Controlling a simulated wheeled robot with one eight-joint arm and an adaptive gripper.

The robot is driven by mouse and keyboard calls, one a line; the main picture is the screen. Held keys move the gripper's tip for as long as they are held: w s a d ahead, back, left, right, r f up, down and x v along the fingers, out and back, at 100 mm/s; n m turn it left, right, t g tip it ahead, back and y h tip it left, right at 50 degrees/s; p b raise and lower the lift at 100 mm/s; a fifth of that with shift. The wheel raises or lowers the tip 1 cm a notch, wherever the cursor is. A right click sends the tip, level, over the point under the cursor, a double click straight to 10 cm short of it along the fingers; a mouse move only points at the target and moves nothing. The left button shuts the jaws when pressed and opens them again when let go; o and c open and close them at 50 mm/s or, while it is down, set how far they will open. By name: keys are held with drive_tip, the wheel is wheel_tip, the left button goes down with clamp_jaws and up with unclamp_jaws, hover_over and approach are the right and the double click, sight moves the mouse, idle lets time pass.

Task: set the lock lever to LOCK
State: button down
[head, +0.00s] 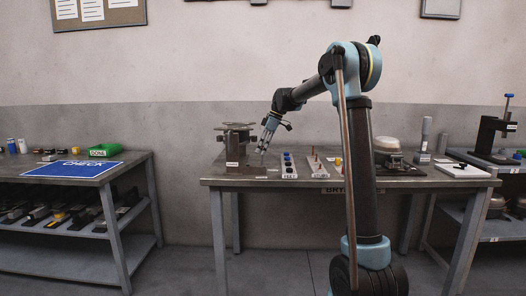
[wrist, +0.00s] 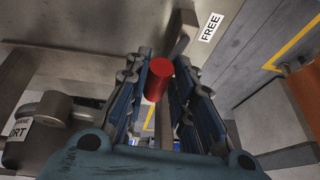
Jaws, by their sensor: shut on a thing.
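In the wrist view, a red cylindrical knob (wrist: 158,80) sits between the two blue-and-grey fingers of my gripper (wrist: 168,75), which is shut on it. I take the knob to be the lock lever's handle; a narrow bar shows below it, and the fingers hide much of the lever. A white label reading FREE (wrist: 210,27) is on the metal plate just right of the knob. No LOCK label is readable. In the head view, my gripper (head: 267,137) is beside the metal fixture (head: 235,146) at the bench's left end; the knob is not distinguishable there.
A grey metal part (wrist: 45,108) is at the left in the wrist view, near a partly hidden label ending in RT (wrist: 18,130). On the bench (head: 342,184) are a strip with dark pieces (head: 289,165) and another rack (head: 315,166) right of my gripper. A separate left table (head: 105,170) stands apart.

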drive_tip(key=shift+w+f, duration=0.25)
drive_tip(key=shift+w, duration=0.1)
drive_tip(key=c, duration=1.8)
unclamp_jaws()
drive_tip(key=o, duration=0.3)
drive_tip(key=shift+w+f, duration=0.1)
drive_tip(key=shift+f, duration=0.05)
drive_tip(key=shift+r, duration=0.2)
drive_tip(key=v, duration=1.1)
drive_tip(key=shift+d+r, duration=0.2)
drive_tip(key=shift+r, duration=0.1)
drive_tip(key=shift+c, duration=0.2)
